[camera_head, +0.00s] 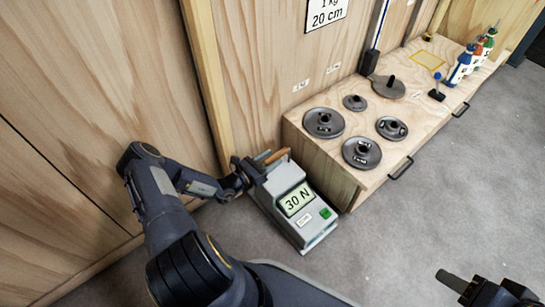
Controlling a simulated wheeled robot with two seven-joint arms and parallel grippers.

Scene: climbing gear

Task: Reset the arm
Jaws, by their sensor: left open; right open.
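My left arm reaches in from the left. Its gripper (254,172) is open, at the back left edge of a grey box device. The device (322,228) stands on the floor, with a display reading "30 N" and a green button (325,213). A brown bar-like handle (276,156) is at its back, right by the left gripper's fingers; I cannot tell whether they touch it. My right gripper (480,289) is open at the bottom right corner, over the grey floor, and is partly cut off by the frame. I see nothing in it.
A low wooden bench (388,173) beside the device bears several dark weight discs (324,122), and a flat disc (388,87) with a post. Small bottle-like figures (460,66) stand at its far end. Plywood walls (110,95) rise at left and behind. Grey floor (440,210) at right is clear.

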